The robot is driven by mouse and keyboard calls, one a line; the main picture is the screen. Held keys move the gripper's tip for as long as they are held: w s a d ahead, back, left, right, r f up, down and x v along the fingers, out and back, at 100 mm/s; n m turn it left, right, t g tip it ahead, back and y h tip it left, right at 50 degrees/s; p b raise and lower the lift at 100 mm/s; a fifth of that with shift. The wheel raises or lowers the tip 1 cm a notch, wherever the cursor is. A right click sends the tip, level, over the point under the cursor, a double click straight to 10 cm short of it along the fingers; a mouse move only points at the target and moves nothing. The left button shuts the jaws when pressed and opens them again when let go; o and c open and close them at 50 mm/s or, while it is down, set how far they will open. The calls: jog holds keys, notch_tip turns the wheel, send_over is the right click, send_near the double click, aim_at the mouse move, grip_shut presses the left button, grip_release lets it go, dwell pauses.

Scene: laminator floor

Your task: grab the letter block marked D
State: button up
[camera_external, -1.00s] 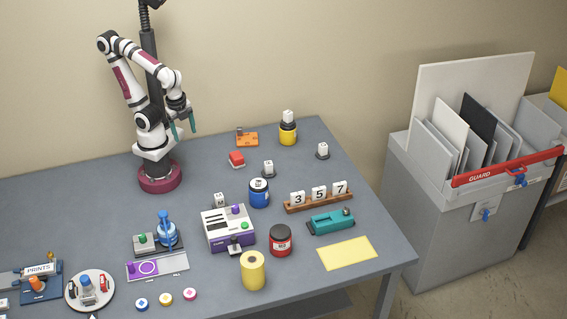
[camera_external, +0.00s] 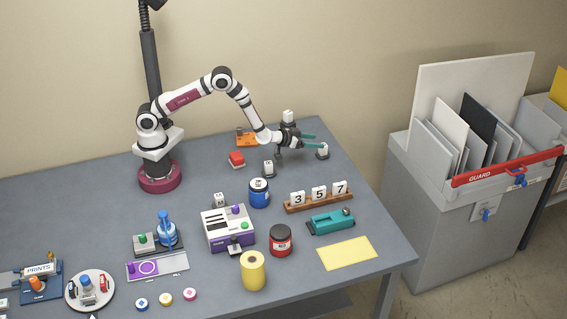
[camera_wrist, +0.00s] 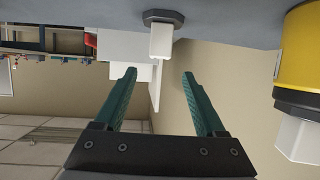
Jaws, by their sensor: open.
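My gripper (camera_external: 318,142) is open and empty, reaching out to the right over the back right of the table. Its two teal fingers also show in the wrist view (camera_wrist: 159,73). A small white block (camera_external: 323,151) on a dark base is by the fingertips. In the wrist view a white block (camera_wrist: 161,42) on a dark base appears upside down, in line with the gap and beyond the tips. Other white blocks stand on the yellow jar (camera_external: 288,133), on a base near the blue jar (camera_external: 268,167), and behind the purple-white machine (camera_external: 219,199). I cannot read any letter.
In the wrist view the yellow jar (camera_wrist: 304,45) and its white block (camera_wrist: 298,138) are close on the right. A rack of number blocks (camera_external: 318,202), an orange item (camera_external: 246,141) and a red item (camera_external: 237,159) are nearby. The table's right edge is close.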

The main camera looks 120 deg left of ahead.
aim_at(324, 150)
jog(key=shift+f, duration=0.9)
jog(key=x, duration=0.5)
jog(key=shift+d, duration=0.1)
grip_shut()
jog(key=shift+r, duration=0.1)
